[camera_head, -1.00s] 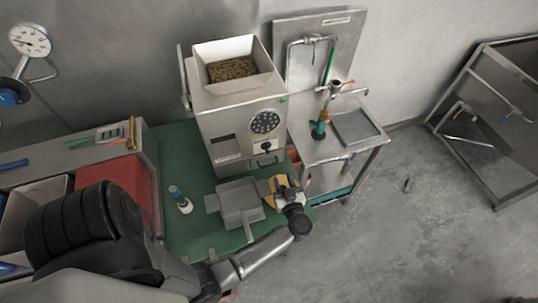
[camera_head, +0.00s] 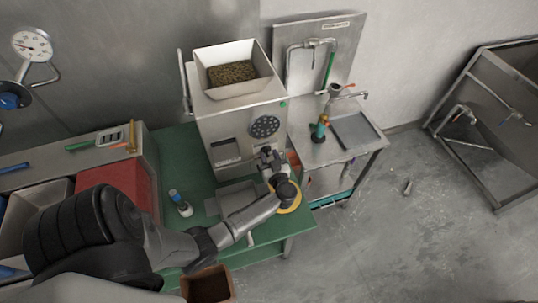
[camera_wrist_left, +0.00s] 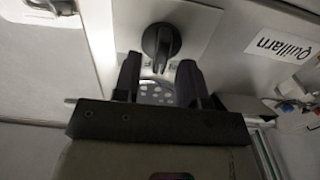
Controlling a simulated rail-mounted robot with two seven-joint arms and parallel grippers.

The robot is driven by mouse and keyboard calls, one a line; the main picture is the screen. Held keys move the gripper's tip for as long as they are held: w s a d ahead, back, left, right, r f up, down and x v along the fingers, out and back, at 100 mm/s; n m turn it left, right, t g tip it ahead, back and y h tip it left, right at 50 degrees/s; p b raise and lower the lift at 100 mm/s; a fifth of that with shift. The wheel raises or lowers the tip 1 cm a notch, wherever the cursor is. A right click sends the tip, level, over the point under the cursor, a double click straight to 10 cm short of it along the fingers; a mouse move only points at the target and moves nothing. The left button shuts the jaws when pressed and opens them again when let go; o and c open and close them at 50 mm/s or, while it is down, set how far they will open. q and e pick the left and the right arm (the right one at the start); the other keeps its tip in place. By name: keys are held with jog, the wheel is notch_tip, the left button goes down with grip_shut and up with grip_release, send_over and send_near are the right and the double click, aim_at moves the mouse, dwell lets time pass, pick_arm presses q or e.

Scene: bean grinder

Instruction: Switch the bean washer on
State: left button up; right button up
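The machine (camera_head: 222,120) is a light metal box with a bean-filled hopper (camera_head: 232,73) on top, standing on a green table. Its front has a round perforated disc (camera_head: 265,126). My left gripper (camera_head: 268,158) is at the front below that disc. In the left wrist view a dark rotary knob (camera_wrist_left: 161,42) sits on a pale plate on the machine. The two fingers of my left gripper (camera_wrist_left: 159,80) are apart, with nothing between them that I can see them hold. The knob is just beyond the fingertips; contact cannot be told. In the head view the gripper hides the knob. My right gripper is not in view.
A grey metal tray (camera_head: 238,196) lies below the machine, partly behind my left arm. A yellow round object (camera_head: 293,199) is under my wrist. A small bottle (camera_head: 181,204) stands left of the tray. A metal sink table (camera_head: 359,137) stands right of the machine.

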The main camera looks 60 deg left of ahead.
pick_arm(q)
jog(key=shift+w+a, duration=0.1)
jog(key=shift+a, duration=0.25)
jog(key=shift+c, duration=0.4)
grip_shut()
